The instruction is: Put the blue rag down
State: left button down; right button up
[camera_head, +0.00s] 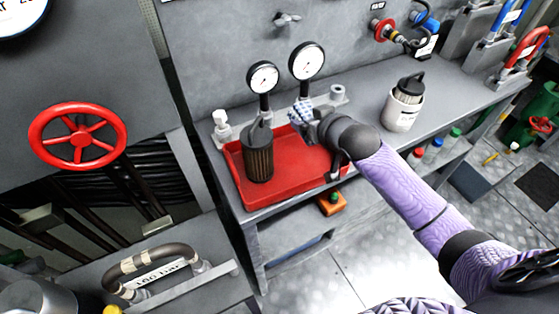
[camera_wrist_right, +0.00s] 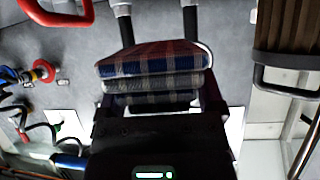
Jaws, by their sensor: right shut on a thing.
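The blue rag (camera_head: 301,111) is a folded checked cloth in blue, white and some red. My right gripper (camera_head: 312,122) is shut on it and holds it over the back right part of the red tray (camera_head: 288,187), near the two gauges. In the right wrist view the rag (camera_wrist_right: 150,68) shows as stacked folds between the two fingers of the right gripper (camera_wrist_right: 155,88). From the head view I cannot tell whether the rag touches anything below it. My left gripper is not in view.
A dark cylindrical filter (camera_head: 259,160) stands in the tray's left part. Two gauges (camera_head: 306,62) rise behind the tray. A white canister (camera_head: 403,103) stands on the bench (camera_head: 362,98) to the right. A red handwheel (camera_head: 78,136) is at left. Bench space shows around the canister.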

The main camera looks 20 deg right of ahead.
aim_at(308, 160)
notch_tip(308, 160, down, 10)
jog(key=b, duration=0.4)
jog(key=shift+d+f, duration=0.15)
jog(key=shift+f, duration=0.05)
jog(key=shift+f, duration=0.1)
jog(key=o, duration=1)
jog(key=shift+c, duration=0.2)
